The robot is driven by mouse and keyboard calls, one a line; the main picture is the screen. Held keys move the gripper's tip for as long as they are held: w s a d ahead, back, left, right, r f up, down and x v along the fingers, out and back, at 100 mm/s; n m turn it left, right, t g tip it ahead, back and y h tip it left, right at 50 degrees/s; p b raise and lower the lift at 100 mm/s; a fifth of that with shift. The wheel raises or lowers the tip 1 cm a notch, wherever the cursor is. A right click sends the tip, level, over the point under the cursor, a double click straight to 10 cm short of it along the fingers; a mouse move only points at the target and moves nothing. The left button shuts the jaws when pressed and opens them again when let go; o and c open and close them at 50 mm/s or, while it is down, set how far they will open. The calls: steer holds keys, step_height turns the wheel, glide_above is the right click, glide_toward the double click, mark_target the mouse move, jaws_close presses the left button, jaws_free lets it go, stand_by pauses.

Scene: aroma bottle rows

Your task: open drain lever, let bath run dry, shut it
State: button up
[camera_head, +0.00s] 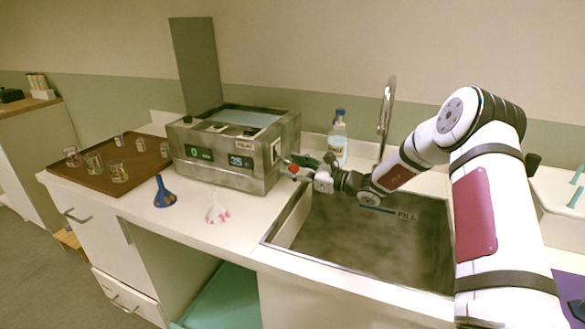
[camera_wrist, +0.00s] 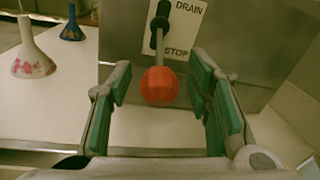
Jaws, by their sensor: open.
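The water bath (camera_head: 237,147) is a grey metal box on the counter, with liquid showing in its open top and small displays on its front. Its drain lever (camera_wrist: 160,84) shows in the wrist view as a dark pivot and thin rod ending in a red ball knob, below a label reading DRAIN and STOP. The knob hangs at the bottom, beside the word STOP. My gripper (camera_wrist: 160,110) is open, with its green-padded fingers on either side of the red knob and apart from it. In the head view my gripper (camera_head: 302,168) is at the bath's right side.
A metal sink (camera_head: 370,240) marked FILL lies under my arm, with a tall faucet (camera_head: 386,115) behind. A blue-capped bottle (camera_head: 338,140) stands behind my gripper. Blue (camera_head: 163,193) and white-pink (camera_head: 217,208) funnels stand before the bath. A brown tray (camera_head: 100,172) holds several small glasses.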

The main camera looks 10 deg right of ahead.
steer(key=shift+w+a, duration=0.2)
steer(key=shift+a, duration=0.05)
